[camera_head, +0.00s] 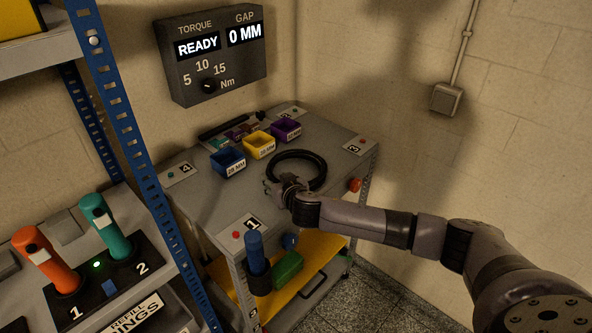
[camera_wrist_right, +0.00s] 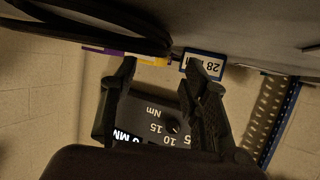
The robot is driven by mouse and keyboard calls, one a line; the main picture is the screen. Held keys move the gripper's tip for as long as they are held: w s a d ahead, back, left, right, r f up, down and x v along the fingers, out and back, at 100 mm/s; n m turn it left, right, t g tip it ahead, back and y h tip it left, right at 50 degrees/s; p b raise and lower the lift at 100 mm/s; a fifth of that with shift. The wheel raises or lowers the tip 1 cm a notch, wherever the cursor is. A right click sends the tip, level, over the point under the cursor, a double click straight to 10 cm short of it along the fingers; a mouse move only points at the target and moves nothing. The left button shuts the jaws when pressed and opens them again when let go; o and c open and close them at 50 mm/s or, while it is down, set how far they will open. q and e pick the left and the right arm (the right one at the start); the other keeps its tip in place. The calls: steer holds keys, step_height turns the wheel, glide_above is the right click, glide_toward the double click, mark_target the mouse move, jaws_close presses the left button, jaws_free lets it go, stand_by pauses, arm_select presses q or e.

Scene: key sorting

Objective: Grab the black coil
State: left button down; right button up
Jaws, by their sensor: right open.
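The black coil (camera_head: 298,152) is a ring lying flat on the grey workbench top (camera_head: 215,195) in the head view. In the right wrist view part of it (camera_wrist_right: 85,18) shows large at the upper left, the picture being upside down. My right gripper (camera_head: 284,184) is at the coil's near left edge and hides part of it in the head view. In the wrist view its two fingers (camera_wrist_right: 167,68) are apart with nothing held between them. The coil lies to the left of the fingers there, and I cannot tell whether they touch it. My left gripper is not in view.
Behind the coil stand blue (camera_head: 228,162), yellow (camera_head: 259,145) and purple (camera_head: 286,130) labelled bins. A blue-handled tool (camera_head: 255,252) and a green object (camera_head: 288,270) are at the bench's front. A blue-posted shelf (camera_head: 115,90) stands at left. A wall display (camera_head: 211,55) reads READY.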

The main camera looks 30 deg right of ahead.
mark_target(272, 174)
steer(key=shift+p+x, duration=0.65)
steer(key=shift+x, duration=1.9)
steer(key=shift+d+r, duration=0.1)
steer(key=shift+c, duration=0.2)
jaws_close()
